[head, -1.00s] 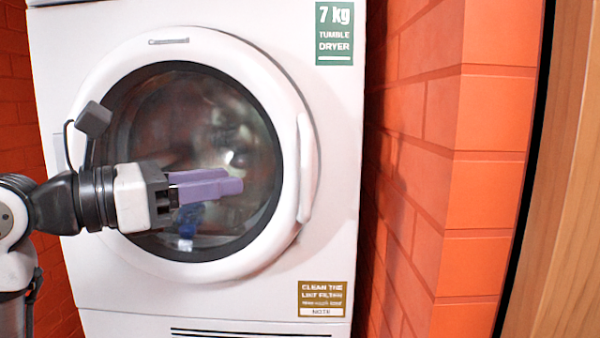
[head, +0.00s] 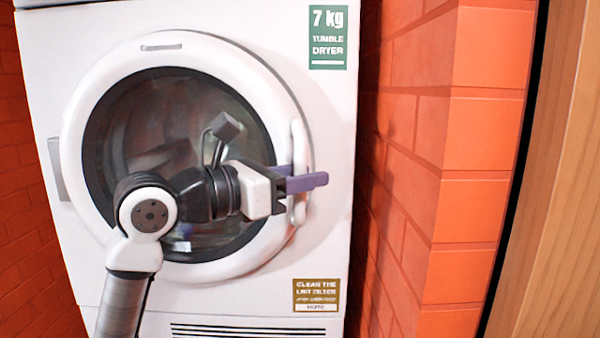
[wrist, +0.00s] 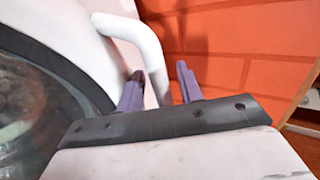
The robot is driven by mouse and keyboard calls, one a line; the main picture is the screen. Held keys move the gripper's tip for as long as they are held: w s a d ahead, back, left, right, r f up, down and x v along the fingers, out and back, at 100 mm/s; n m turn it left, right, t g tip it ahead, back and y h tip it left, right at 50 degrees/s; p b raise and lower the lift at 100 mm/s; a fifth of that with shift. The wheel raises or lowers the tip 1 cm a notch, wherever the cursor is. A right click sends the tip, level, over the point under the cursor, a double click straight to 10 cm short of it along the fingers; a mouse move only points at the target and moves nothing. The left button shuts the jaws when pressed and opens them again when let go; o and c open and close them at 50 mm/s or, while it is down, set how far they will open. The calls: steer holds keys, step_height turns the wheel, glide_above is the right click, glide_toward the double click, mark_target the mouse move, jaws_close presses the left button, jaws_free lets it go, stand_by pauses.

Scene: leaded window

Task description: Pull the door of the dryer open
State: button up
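The dryer (head: 335,130) is white, with a round white door (head: 85,85) around dark glass. The door is shut. Its handle (head: 299,140) is a white upright bar on the right side of the door ring; it also shows in the wrist view (wrist: 140,35). My gripper (head: 303,178) is at the handle's lower half, its purple fingers pointing right. In the wrist view my gripper (wrist: 160,82) has its fingers apart, with the handle bar running down between them. A gap shows between the bar and the right finger. The handle's lower part is partly hidden by my gripper.
An orange brick wall (head: 410,190) stands close on the dryer's right, with a wooden panel (head: 550,200) beyond it. Another brick wall (head: 25,190) is at the left. Laundry shows dimly behind the glass.

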steer(key=shift+c, duration=0.3)
jaws_close()
steer(key=shift+s, duration=0.15)
